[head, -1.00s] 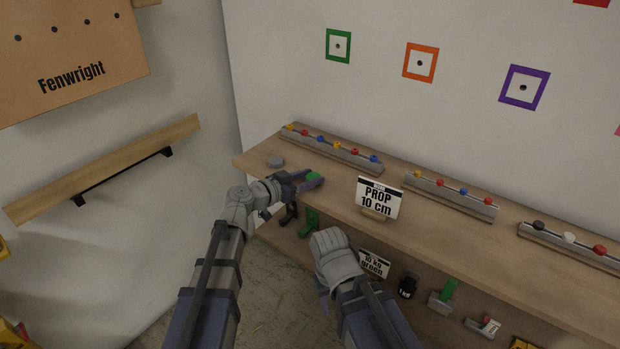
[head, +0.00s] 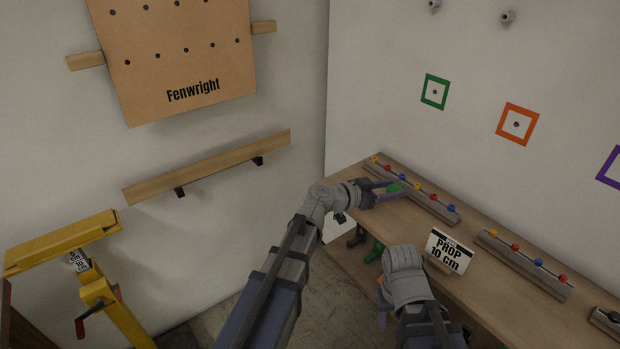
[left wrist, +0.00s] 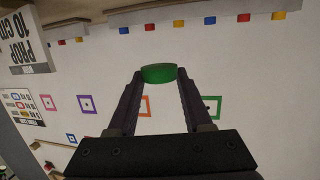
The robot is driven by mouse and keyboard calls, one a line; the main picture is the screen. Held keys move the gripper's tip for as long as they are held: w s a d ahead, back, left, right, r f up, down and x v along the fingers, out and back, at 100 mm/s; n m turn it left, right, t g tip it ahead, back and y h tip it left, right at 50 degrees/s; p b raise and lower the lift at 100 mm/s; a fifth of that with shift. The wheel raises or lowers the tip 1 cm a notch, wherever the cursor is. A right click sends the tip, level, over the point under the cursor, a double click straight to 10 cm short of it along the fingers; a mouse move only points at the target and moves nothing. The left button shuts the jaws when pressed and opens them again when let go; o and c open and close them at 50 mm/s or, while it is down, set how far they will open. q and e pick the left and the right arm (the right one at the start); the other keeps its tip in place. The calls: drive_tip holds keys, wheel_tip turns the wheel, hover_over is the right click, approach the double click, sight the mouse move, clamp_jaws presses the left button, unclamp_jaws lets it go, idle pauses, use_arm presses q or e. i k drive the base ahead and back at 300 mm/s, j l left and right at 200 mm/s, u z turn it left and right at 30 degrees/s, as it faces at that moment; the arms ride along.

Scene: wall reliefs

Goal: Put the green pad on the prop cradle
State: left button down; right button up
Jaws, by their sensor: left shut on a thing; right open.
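The green pad (head: 394,188) is a small round disc held between the fingertips of my left gripper (head: 391,190). In the left wrist view the pad (left wrist: 159,73) spans the gap between the two fingers.
The wooden shelf (head: 480,280) carries rails with coloured knobs (head: 412,192) and a PROP 10 cm sign (head: 449,250). A Fenwright board (head: 180,60) and a wooden ledge (head: 208,166) are on the left wall. Floor shows between stand and shelf.

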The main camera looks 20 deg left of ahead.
sight(30, 242)
drive_tip(key=u, duration=2.4)
drive_tip(key=i+l+u, duration=0.15)
drive_tip(key=u, duration=0.45)
drive_tip(key=i+l, duration=0.55)
drive_tip(key=l, duration=0.3)
drive_tip(key=i+l, duration=0.3)
drive_tip(key=l, duration=0.1)
